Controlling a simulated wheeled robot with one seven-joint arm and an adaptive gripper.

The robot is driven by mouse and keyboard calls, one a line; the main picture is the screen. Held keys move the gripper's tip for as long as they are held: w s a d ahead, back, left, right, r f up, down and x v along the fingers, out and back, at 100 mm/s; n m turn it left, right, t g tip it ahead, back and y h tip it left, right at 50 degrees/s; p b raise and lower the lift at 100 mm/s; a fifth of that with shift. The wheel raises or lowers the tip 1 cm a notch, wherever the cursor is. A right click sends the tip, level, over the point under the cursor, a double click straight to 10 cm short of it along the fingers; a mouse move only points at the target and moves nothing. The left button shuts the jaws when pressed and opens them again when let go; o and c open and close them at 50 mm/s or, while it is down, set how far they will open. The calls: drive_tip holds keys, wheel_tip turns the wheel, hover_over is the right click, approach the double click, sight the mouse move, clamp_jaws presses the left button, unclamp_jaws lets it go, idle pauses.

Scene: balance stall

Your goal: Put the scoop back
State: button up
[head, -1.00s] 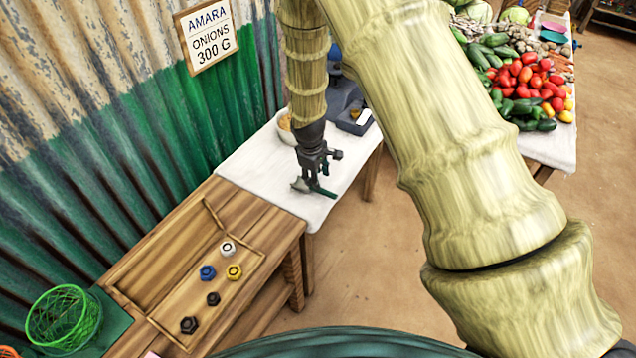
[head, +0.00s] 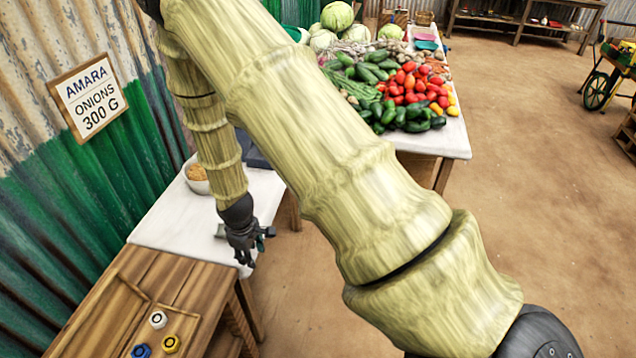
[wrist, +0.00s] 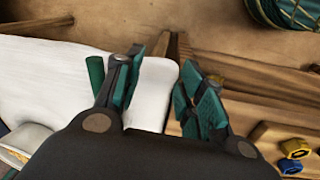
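In the head view, the scoop (head: 220,231) shows only in part, as a grey metal piece beside my gripper on the white-topped table. My gripper (head: 245,258) points down near that table's front corner and hides the scoop's middle. In the wrist view, my gripper (wrist: 162,72) has its two green-padded fingers apart, with nothing visible between them. A green bar (wrist: 95,75), which looks like the scoop's handle, stands just outside the left finger. Whether it touches the finger I cannot tell.
A bowl of yellowish food (head: 197,180) stands on the white table (head: 165,225). A wooden bench (head: 85,300) adjoins it, with a tray of coloured hex weights, including a yellow one (head: 170,344). A vegetable table (head: 455,135) stands beyond. Open dirt floor lies right.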

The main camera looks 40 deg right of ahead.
drive_tip(key=s+f+m, duration=0.3)
drive_tip(key=s+f, duration=0.3)
drive_tip(key=s, duration=1)
drive_tip(key=s+a+f+m+g, duration=0.1)
drive_tip(key=s+f+m, duration=0.2)
drive_tip(key=s, duration=1.4)
wheel_tip(320, 180, down, 3)
drive_tip(key=shift+f+y, duration=0.1)
drive_tip(key=shift+y, duration=0.3)
drive_tip(key=shift+w, duration=0.1)
